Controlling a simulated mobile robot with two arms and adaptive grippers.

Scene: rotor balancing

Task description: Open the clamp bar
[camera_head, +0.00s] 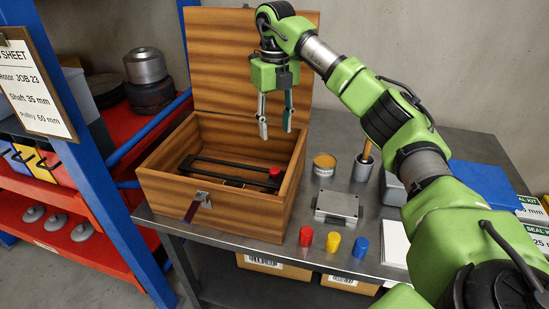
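An open wooden box (214,213) stands on the grey workbench, its lid raised at the back. Inside it a black bar (226,166) runs across, with a red knob (275,173) at its right end. This looks like the clamp bar, and it lies across the box. A second dark bar lies just below it; what is under them is too dark to tell. My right gripper (275,132) hangs above the box's back right part, fingers down, apart and empty. It is above the knob and not touching it. My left gripper is not in view.
A blue-framed shelf (98,165) with metal parts is close on the left.

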